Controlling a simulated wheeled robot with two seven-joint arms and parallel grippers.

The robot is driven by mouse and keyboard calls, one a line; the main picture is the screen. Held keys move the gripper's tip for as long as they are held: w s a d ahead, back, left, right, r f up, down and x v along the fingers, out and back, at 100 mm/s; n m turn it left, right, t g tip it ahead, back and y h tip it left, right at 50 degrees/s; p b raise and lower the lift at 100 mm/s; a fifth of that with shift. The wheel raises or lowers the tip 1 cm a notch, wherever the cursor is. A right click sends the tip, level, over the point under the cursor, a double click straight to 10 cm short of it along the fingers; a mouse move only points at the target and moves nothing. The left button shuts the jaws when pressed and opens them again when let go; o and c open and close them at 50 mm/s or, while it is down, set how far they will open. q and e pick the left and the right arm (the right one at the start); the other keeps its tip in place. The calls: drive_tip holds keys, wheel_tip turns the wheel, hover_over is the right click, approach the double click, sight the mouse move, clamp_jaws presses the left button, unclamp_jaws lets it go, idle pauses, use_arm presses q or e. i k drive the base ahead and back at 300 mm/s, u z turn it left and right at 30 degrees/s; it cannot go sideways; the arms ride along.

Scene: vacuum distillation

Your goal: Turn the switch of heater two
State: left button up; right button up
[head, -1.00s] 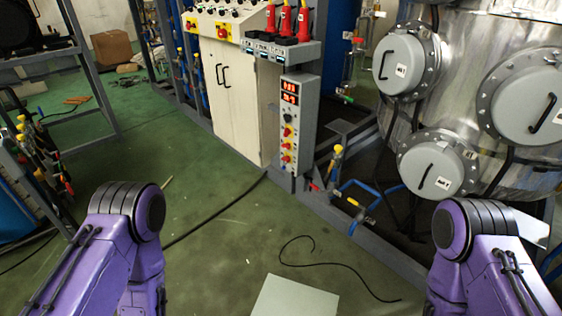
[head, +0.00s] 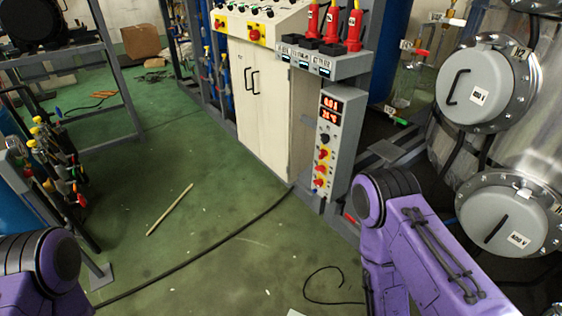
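A tall grey control box (head: 347,128) stands at the right end of a cream cabinet (head: 262,120). Its front has two lit red displays (head: 330,107), a black knob (head: 325,138) and several red knobs on yellow plates (head: 322,154) below. A sloped console (head: 275,22) on the cabinet carries more switches, including a red one on a yellow plate (head: 255,33). I cannot read which switch belongs to heater two. Purple links of my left arm show at the lower left and of my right arm at the lower right. Neither gripper is in view.
Three red-handled parts (head: 332,25) stand on a grey labelled ledge (head: 325,66). A steel vessel with round hatches (head: 487,88) is at the right. A black cable (head: 215,250) and a thin stick (head: 170,210) lie on the green floor. Valve pipes (head: 50,165) are at the left.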

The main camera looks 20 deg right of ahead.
sight(321, 169)
drive_tip(key=u, duration=0.05)
drive_tip(key=i, duration=0.9)
drive_tip(key=z, duration=1)
drive_tip(key=i, duration=0.7)
drive_tip(key=z, duration=0.65)
